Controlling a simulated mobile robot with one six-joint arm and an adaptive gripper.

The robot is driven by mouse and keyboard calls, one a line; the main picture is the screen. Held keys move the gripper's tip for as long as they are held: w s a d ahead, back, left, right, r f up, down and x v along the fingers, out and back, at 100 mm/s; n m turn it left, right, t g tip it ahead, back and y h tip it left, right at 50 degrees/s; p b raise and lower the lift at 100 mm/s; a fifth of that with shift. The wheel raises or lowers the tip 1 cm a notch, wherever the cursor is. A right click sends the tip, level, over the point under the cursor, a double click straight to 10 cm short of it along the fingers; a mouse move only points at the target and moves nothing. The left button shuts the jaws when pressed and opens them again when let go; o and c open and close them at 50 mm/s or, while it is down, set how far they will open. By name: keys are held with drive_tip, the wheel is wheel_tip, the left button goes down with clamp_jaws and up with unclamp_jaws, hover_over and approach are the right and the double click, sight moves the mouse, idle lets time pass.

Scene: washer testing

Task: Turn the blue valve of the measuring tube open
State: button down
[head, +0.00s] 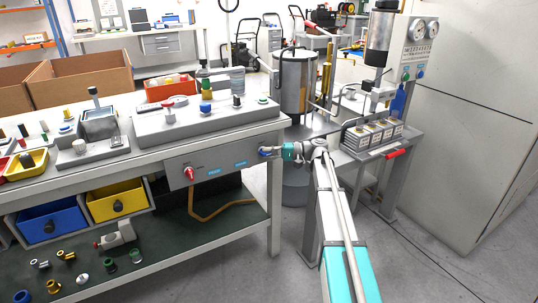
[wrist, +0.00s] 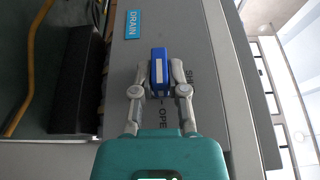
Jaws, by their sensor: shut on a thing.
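The blue valve handle (wrist: 159,62) is a small blue block with a pale stripe, on a grey panel. It lies between my gripper's two fingers (wrist: 160,80), which are shut on its sides. Its long side runs up and down in the wrist view. Partly hidden lettering beside it reads "OPE" below and "SH" to the right. In the head view, my gripper (head: 272,151) reaches the right end of the bench's front panel (head: 225,160), where a bit of the blue handle (head: 263,151) shows. I cannot tell which tube is the measuring tube.
A red valve (head: 188,173) sits at the left of the same panel. A blue "DRAIN" label (wrist: 133,24) is beside the handle. A steel tank (head: 296,80) stands just behind my gripper, and a bench with a press (head: 380,45) is to the right.

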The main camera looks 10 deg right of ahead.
drive_tip(key=c, duration=0.7)
unclamp_jaws()
drive_tip(key=shift+o, duration=0.2)
drive_tip(key=shift+d, duration=0.15)
drive_tip(key=d, duration=1.1)
drive_tip(key=shift+s+d, duration=0.4)
drive_tip(key=shift+s, duration=0.05)
